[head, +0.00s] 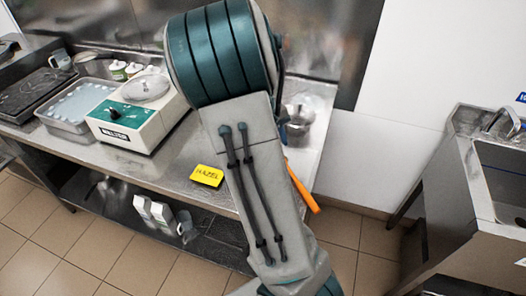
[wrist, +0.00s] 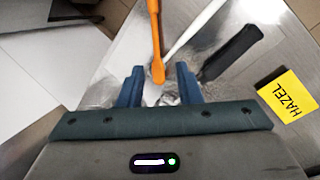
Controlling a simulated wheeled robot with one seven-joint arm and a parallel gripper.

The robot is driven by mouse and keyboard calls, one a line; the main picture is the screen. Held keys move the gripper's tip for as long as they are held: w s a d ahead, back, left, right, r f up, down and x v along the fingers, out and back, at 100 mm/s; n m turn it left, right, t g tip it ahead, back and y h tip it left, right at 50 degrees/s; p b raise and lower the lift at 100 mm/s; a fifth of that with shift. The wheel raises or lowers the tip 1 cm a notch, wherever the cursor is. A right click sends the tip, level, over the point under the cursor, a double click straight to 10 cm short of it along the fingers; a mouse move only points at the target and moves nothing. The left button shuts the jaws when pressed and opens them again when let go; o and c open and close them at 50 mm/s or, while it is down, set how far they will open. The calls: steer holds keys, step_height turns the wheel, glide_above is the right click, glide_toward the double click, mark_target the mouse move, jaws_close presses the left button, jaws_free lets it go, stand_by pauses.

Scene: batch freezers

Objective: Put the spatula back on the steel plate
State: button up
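An orange utensil that looks like the spatula (head: 302,188) shows beside my arm at the bench's right end, its orange end reaching past the front edge. In the wrist view the orange piece (wrist: 156,35) runs from the top edge down to between my fingertips. My gripper (wrist: 160,88) is open, with a blue finger on each side of the orange end and gaps on both sides. In the head view my arm hides most of the gripper. I cannot clearly make out the steel plate; a pale, shiny surface (wrist: 122,58) lies beyond the left finger.
A white utensil (wrist: 196,28) and a black-handled one (wrist: 232,52) lie right of the orange piece. A yellow HAZEL label (head: 207,175) is on the bench (head: 165,180). A white-green machine (head: 138,112) and a tray (head: 72,106) stand left. A sink (head: 500,165) is at right.

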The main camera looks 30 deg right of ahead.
steer(key=s+a+r+t+y, duration=0.1)
steer(key=s+a+r+t, duration=0.1)
steer(key=a, duration=0.4)
steer(key=s+a+r+t+y, duration=0.1)
steer(key=s+a+r+t, duration=0.1)
steer(key=s+a+r, duration=0.3)
steer(key=s+a+r+n+t+y, duration=0.1)
steer(key=s+a+r+t, duration=0.1)
steer(key=s+a, duration=0.5)
steer(key=shift+a+r, duration=0.45)
steer(key=shift+r, duration=0.35)
